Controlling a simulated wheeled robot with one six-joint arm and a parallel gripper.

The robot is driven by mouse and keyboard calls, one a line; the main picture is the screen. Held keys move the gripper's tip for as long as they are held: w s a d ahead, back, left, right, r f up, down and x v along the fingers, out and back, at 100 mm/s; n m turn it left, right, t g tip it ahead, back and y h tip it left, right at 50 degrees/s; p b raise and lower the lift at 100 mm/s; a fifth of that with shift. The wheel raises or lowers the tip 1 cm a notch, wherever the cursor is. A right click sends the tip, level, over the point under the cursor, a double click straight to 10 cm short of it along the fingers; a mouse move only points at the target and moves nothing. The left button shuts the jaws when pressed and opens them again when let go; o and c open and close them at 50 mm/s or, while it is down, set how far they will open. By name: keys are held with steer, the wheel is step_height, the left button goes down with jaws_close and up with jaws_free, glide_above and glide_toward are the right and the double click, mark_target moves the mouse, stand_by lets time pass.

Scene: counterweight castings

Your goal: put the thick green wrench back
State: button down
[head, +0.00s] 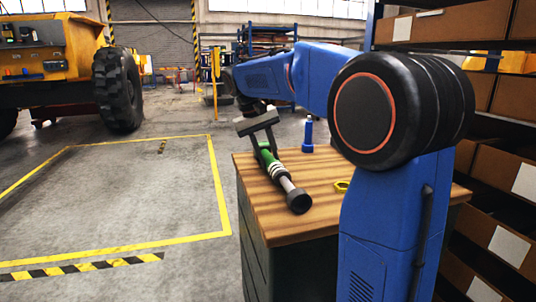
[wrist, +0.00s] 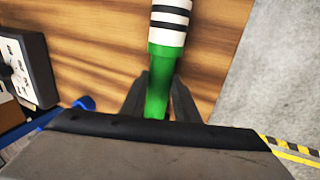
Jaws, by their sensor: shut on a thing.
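The green wrench (head: 268,160) has a green handle, a black-and-white striped band and a grey shaft with a dark round end. It lies along or just over the wooden bench top (head: 252,194); I cannot tell whether it touches. My gripper (head: 264,148) is shut on the green handle. In the wrist view the green handle (wrist: 159,82) runs up between my two dark fingers (wrist: 158,100), with the striped band beyond them. The wrench's far end is out of the wrist view.
A blue upright object (head: 307,134) stands at the bench's back. A yellow ring-like piece (head: 341,187) lies near my arm. Shelves with brown boxes (head: 500,180) stand at the right. Yellow-lined floor (head: 130,200) at the left is clear. A panel with dials (wrist: 22,70) shows in the wrist view.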

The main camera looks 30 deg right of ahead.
steer(key=c, duration=1.4)
jaws_free()
steer(key=shift+f, duration=0.1)
steer(key=shift+o, duration=0.2)
steer(key=v, duration=1.2)
